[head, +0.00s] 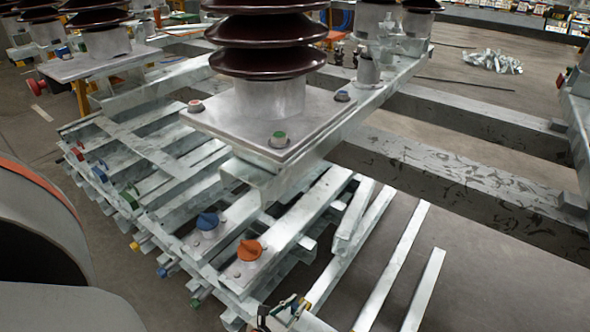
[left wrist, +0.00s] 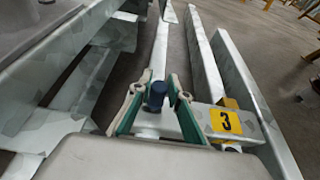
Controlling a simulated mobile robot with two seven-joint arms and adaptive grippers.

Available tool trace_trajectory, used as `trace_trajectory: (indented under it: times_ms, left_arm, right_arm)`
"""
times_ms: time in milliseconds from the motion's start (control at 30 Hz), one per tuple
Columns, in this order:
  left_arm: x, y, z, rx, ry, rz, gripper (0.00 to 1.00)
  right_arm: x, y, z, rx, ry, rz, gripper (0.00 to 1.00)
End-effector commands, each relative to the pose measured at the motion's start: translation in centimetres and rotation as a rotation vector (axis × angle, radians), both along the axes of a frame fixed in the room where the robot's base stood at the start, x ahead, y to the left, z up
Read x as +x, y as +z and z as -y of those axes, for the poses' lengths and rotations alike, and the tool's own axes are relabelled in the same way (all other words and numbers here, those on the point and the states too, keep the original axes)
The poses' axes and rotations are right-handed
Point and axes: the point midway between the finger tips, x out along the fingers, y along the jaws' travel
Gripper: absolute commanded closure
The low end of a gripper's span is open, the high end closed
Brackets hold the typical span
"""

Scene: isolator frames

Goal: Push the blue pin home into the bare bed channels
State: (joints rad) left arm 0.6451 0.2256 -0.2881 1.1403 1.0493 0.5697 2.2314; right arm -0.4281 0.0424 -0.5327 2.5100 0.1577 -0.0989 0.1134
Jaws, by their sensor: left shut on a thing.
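A dark blue pin (left wrist: 156,95) stands between the two teal, pale-padded fingers of my left gripper (left wrist: 156,102) in the left wrist view. The gripper is shut on it. In the head view my left gripper (head: 287,310) shows only partly at the bottom edge, beside grey channel bars; I cannot make out the held pin there. Galvanised bed channels (head: 320,205) lie side by side under the insulator's base. I cannot tell which are the bare ones, or how deep the pin sits. My right gripper is not in view.
A blue knob (head: 207,221) and an orange knob (head: 249,250) sit on nearby bars. Several coloured pin ends line the frame's left side. A brown insulator (head: 265,35) stands on a plate above. A yellow tag marked 3 (left wrist: 226,121) is close right of the gripper.

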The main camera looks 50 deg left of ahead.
Motion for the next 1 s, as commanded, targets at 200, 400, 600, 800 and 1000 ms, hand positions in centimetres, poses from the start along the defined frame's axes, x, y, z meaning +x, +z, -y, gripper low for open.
trace_trajectory:
  times_ms: [200, 400, 600, 800, 1000]
  left_arm:
    - [0.0, -0.4, 0.0, 0.001, -0.001, 0.001, 1.0]
    - [0.1, -0.8, -0.1, 0.001, 0.0, 0.003, 1.0]
    - [0.0, -1.4, 0.0, 0.002, -0.002, 0.001, 1.0]
    - [0.1, -1.8, 0.0, 0.0, 0.0, 0.001, 1.0]
    - [0.0, -2.3, 0.0, 0.001, -0.001, 0.001, 1.0]
  right_arm:
    - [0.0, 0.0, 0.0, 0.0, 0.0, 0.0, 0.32]
    - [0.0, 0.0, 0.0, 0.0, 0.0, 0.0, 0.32]
    - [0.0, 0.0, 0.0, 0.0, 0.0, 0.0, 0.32]
    - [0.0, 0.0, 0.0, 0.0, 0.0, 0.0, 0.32]
    - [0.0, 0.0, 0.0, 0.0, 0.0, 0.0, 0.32]
